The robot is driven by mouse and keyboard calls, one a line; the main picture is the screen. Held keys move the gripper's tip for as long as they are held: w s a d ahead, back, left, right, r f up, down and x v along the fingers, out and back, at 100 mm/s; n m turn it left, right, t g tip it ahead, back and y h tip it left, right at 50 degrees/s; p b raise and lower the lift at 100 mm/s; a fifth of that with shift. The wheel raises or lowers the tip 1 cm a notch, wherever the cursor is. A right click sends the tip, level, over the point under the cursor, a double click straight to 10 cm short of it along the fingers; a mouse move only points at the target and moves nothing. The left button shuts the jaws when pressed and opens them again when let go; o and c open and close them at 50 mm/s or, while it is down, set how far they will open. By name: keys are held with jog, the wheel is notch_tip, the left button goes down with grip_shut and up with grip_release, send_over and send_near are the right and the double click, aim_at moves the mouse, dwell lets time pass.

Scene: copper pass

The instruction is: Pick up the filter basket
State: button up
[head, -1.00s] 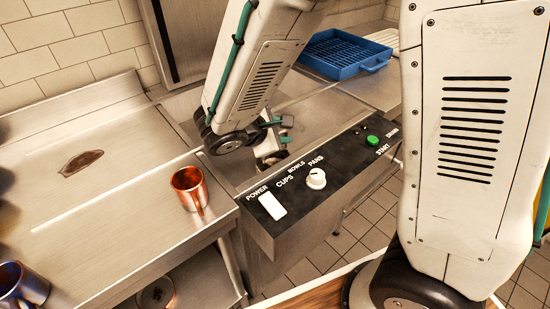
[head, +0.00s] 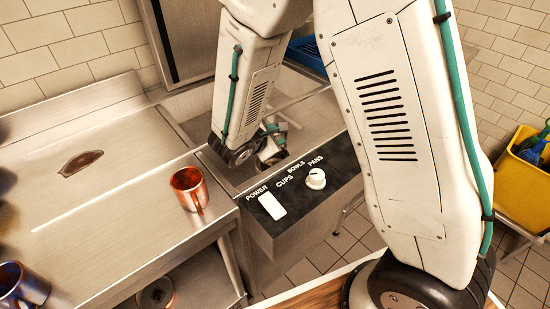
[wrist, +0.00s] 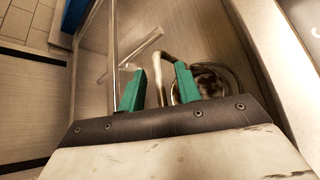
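In the wrist view, a round, dark-stained metal piece with a curved rim, which looks like the filter basket (wrist: 212,82), lies just right of my gripper (wrist: 160,72). A bent metal handle (wrist: 168,52) arches from beside it, and one leg shows between the two green fingers. The fingers stand apart, and I see no clear grip on the handle. In the head view my gripper (head: 275,137) is low in the steel well behind the control panel.
The black control panel (head: 262,226) with a switch and knob borders the well in front. A copper mug (head: 189,188) stands on the steel counter (head: 110,190) to the left. A blue rack (head: 308,54) is behind my arm. A yellow bin (head: 523,190) stands at right.

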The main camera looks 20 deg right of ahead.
grip_shut()
jog(key=shift+r, duration=0.15)
